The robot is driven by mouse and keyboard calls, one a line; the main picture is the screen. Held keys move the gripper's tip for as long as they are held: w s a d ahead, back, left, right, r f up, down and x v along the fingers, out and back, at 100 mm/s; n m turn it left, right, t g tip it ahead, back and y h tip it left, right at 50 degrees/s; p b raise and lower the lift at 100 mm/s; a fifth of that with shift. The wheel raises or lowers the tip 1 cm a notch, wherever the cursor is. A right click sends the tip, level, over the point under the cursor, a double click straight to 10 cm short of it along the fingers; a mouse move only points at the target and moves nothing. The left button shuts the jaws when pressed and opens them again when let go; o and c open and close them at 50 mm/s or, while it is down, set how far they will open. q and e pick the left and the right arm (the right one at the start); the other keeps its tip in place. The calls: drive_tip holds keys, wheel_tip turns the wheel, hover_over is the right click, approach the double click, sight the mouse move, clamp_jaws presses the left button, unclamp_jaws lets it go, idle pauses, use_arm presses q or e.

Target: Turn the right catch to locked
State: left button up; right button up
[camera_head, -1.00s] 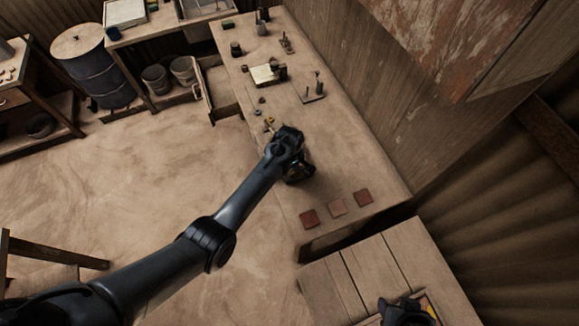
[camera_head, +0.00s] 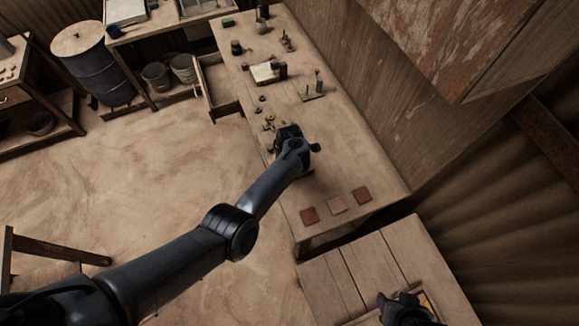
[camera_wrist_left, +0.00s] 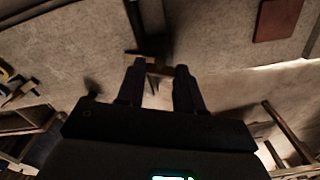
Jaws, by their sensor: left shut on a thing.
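My left gripper (camera_head: 289,137) is over the long workbench, at the end of the arm from the left. In the left wrist view the left gripper (camera_wrist_left: 160,75) has its two dark fingers a little apart, with a small dark and brown part (camera_wrist_left: 153,68) between their tips. It appears to be the catch, but I cannot tell whether it is the right one or which way it is turned. A dark bar (camera_wrist_left: 148,25) extends beyond it. The arm hides most of the press in the head view. My right gripper (camera_head: 405,308) is at the bottom right; its fingers are unclear.
Small brass parts (camera_head: 269,119) are just beyond the left gripper. A plate with upright pegs (camera_head: 313,92) and other fittings stand farther back. A plank table (camera_head: 350,280) is at lower right.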

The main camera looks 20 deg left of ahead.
use_arm(q)
drive_tip(key=shift+n, duration=0.7)
drive_tip(key=o, duration=1)
drive_tip(key=shift+o, duration=0.2)
wheel_tip(320, 180, up, 11)
drive_tip(key=p, duration=0.3)
drive_tip(key=shift+f, duration=0.1)
